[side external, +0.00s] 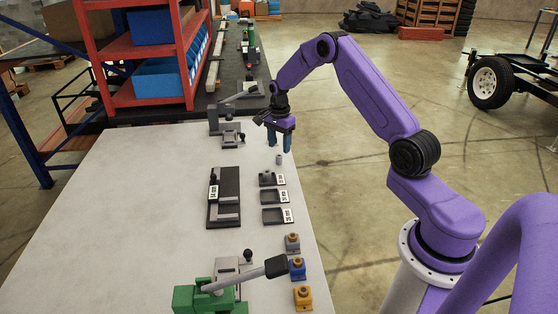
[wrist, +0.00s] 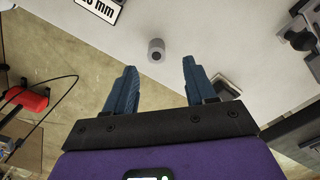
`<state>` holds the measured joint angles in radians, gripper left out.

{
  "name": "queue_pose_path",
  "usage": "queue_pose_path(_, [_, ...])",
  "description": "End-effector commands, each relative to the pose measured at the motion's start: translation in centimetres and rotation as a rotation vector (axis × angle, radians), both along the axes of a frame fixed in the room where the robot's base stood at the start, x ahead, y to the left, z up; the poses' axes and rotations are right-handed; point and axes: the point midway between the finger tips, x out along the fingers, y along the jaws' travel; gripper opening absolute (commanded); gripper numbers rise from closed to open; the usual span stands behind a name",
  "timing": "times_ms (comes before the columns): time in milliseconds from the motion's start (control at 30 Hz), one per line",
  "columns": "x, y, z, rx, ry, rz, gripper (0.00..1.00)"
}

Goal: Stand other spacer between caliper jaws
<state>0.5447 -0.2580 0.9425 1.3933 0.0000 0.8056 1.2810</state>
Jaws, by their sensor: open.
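A small grey cylindrical spacer (side external: 279,159) stands upright on the white table, just behind a row of labelled dark trays. It also shows in the wrist view (wrist: 156,49), with a dark hole in its top. My gripper (side external: 280,148) points down above this spacer, open and empty. In the wrist view my gripper's blue fingers (wrist: 160,68) are spread, with the spacer lying beyond their tips, apart from them. The caliper (side external: 213,193), with a lit display and grey jaws on a dark base, lies left of the trays. Whether anything is between its jaws is too small to tell.
The nearest tray to the spacer (side external: 262,180) seems to hold a small grey piece; two more trays (side external: 264,215) follow. A grey clamp (side external: 229,130) stands behind, a green-based clamp (side external: 190,299) and several coloured blocks (side external: 297,268) in front. The table's left side is clear.

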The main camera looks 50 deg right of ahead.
Motion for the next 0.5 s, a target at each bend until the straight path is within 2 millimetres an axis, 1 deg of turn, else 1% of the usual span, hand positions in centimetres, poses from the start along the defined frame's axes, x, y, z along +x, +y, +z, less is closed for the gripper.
queue_pose_path(67, [-0.1,0.1,-0.5,0.001,0.002,0.001,0.55])
queue_pose_path(333, [-0.4,0.6,-4.1,0.001,0.002,0.001,0.55])
queue_pose_path(500, [-0.4,0.6,-5.2,0.0,0.001,0.0,0.55])
